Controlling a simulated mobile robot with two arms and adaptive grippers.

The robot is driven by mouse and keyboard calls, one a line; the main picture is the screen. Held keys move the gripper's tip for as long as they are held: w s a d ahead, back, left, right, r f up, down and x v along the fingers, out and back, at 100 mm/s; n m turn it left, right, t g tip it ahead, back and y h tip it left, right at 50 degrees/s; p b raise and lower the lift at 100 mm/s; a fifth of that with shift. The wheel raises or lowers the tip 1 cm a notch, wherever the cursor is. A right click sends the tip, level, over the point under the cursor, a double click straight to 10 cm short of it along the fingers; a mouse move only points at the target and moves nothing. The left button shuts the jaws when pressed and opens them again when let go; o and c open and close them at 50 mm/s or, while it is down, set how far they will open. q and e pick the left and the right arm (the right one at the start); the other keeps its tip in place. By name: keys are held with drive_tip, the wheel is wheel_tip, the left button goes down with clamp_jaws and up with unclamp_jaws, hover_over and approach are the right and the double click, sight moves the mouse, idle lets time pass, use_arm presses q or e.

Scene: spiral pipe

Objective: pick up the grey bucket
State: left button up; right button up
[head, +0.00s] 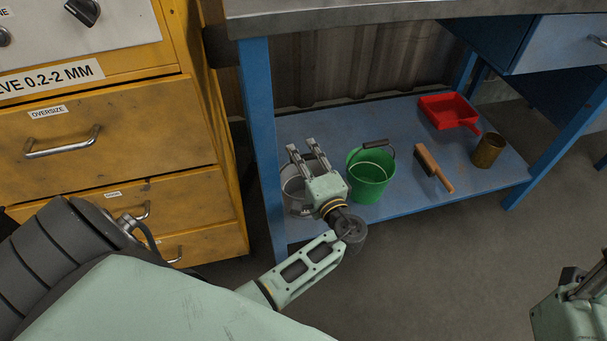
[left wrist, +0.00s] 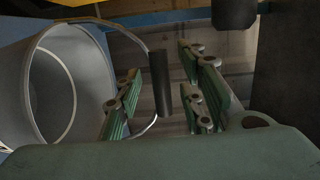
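The grey bucket (head: 296,196) stands on the blue lower shelf of the workbench, partly hidden behind my left gripper. In the left wrist view the bucket (left wrist: 85,85) fills the left side, with its wire handle raised and a dark grip (left wrist: 160,82) on it. My left gripper (head: 308,150) is over the bucket in the head view. Its green-padded fingers (left wrist: 163,95) are apart, and the dark grip shows between them in the picture. I cannot tell whether they touch it. Part of my right arm shows at the lower right edge; its finger state is unclear.
A green bucket (head: 369,180) stands just right of the grey one. A brush (head: 434,168), a red dustpan (head: 448,110) and a brown tin (head: 488,151) are farther right on the shelf (head: 405,200). A blue table leg (head: 262,130) and yellow drawers (head: 110,140) stand left.

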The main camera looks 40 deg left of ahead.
use_arm(q)
clamp_jaws()
idle(0.3)
idle(0.6)
